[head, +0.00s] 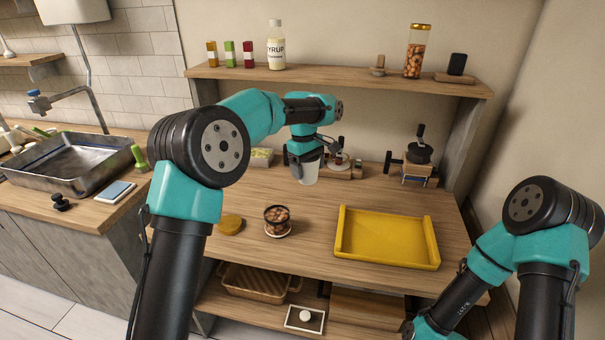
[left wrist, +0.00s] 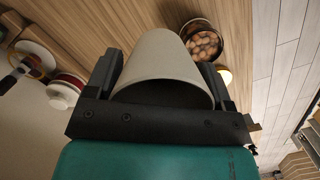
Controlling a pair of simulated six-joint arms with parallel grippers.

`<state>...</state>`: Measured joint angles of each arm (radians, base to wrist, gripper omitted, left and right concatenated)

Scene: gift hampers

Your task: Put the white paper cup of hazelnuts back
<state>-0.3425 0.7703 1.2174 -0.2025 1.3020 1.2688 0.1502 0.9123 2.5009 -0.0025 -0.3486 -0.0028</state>
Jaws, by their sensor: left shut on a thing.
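My left gripper (head: 304,160) is shut on a white paper cup (head: 308,173), over the back middle of the wooden counter. In the left wrist view the cup (left wrist: 160,62) sits between the two fingers, its wide mouth towards the camera. The inside of the cup is dark, and I cannot tell whether hazelnuts are in it. A dark-rimmed glass container of brown nuts (head: 277,217) stands on the counter in front of the cup; it also shows in the left wrist view (left wrist: 202,43). My right gripper is out of view.
A yellow tray (head: 388,262) lies empty at the right of the counter. A round yellow lid (head: 231,224) lies left of the nut container. A dark press-like device (head: 417,160) stands at the back right. The shelf (head: 350,84) above carries bottles and a nut jar (head: 415,53).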

